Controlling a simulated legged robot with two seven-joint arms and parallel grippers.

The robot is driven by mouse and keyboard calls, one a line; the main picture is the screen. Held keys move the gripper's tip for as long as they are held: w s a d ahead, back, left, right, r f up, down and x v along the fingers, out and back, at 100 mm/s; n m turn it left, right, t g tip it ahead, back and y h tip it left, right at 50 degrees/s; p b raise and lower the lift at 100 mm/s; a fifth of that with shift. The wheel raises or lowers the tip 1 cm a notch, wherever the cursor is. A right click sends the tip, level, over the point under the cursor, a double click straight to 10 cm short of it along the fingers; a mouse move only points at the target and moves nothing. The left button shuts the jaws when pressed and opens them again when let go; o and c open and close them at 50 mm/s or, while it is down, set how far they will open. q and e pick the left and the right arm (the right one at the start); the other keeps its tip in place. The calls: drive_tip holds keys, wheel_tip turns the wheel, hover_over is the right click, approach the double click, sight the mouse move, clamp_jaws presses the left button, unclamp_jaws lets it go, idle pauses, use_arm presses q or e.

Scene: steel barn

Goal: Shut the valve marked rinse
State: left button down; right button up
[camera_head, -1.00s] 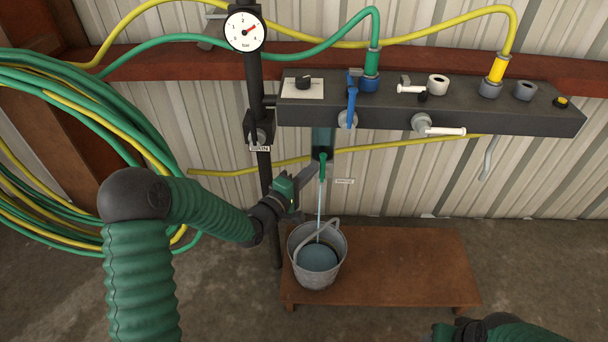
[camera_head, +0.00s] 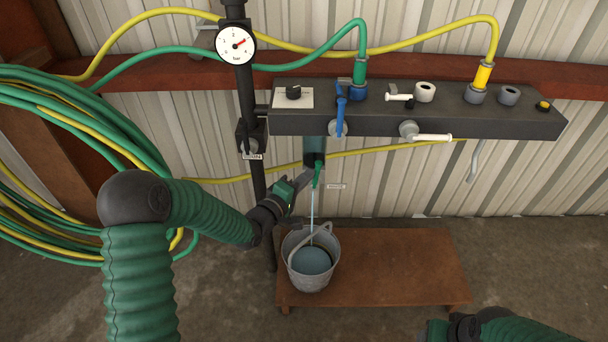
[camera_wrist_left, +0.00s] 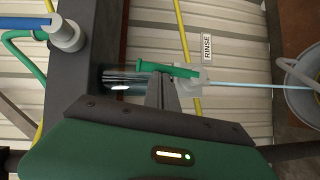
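The rinse valve has a green lever (camera_wrist_left: 165,69) on a whitish body (camera_wrist_left: 188,80), below a clear cylinder (camera_wrist_left: 125,80). A label reading RINSE (camera_wrist_left: 207,47) is on the wall beside it. In the head view the green lever (camera_head: 317,175) hangs down, roughly in line with the outlet. Water (camera_head: 312,213) runs from it into a bucket (camera_head: 290,268). My left gripper (camera_head: 307,174) is at the lever; its grey fingers (camera_wrist_left: 162,88) look closed together, tips at the lever's side. I cannot tell whether they touch. My right gripper (camera_head: 434,331) is at the bottom edge, fingers unseen.
A dark manifold (camera_head: 410,122) above carries a blue lever (camera_head: 341,105), a white lever (camera_head: 432,138) and hose couplings. A post (camera_head: 247,95) with a pressure gauge (camera_head: 235,45) stands left of the valve. Coiled hoses (camera_head: 70,115) hang at left. A low wooden platform (camera_head: 400,265) bears the bucket.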

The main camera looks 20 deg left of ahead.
use_arm(q)
drive_tip(key=p, duration=0.1)
drive_tip(key=d+m+g+p, duration=0.1)
drive_tip(key=d+r+m+y+p, duration=0.1)
drive_tip(key=p, duration=0.1)
drive_tip(key=shift+w+r+g, duration=0.1)
drive_tip(key=shift+w+g, duration=0.15)
drive_tip(key=shift+g, duration=0.05)
drive_tip(key=w+d+f+m+g+y+p, duration=0.2)
drive_tip(key=d+m+y+p, duration=0.4)
drive_tip(key=p, duration=0.4)
wheel_tip(320, 180, down, 3)
drive_tip(key=shift+d+r+m+g+y, duration=0.2)
drive_tip(key=shift+m+g+y, duration=0.1)
drive_tip(key=shift+m+g, duration=0.4)
drive_tip(key=shift+s, duration=0.1)
drive_tip(key=shift+f, duration=0.15)
